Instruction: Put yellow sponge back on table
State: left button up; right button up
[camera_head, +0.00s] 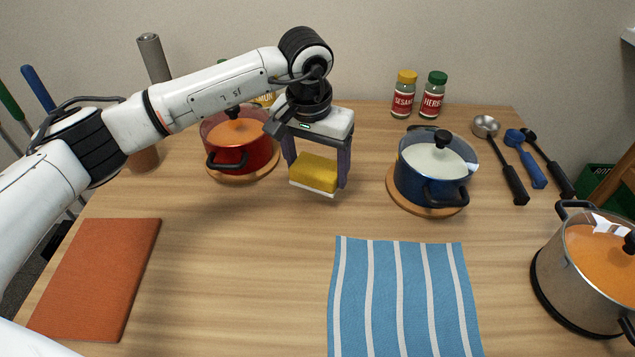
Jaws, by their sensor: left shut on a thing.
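The yellow sponge (315,172) has a white underside and shows near the middle of the head view. My left gripper (316,174) points down and is shut on the sponge, one finger at each side of it. The sponge appears to be at or just above the wooden table (240,250); I cannot tell whether it touches the top. My right gripper is not in view.
A red pot (240,150) stands left of the sponge, a blue pot (425,182) right of it. A striped blue cloth (405,300), an orange board (98,275) and a steel pot (590,275) lie nearer. Bare table surrounds the sponge in front.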

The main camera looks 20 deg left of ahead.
aim_at(317, 184)
pick_arm(q)
jog(key=shift+f, duration=2.15)
jog(key=shift+f, duration=0.1)
jog(key=shift+f+b, duration=0.2)
jog(key=shift+b, duration=0.1)
jog(key=o, duration=0.9)
jog(key=shift+r, duration=0.1)
jog(key=r, duration=0.4)
jog(key=s+r, duration=0.1)
jog(key=r, duration=0.3)
jog(key=r+p, duration=0.1)
jog(key=r, duration=0.3)
jog(key=shift+s+a+r, duration=0.1)
jog(key=shift+s+r, duration=0.05)
jog(key=shift+s, duration=0.2)
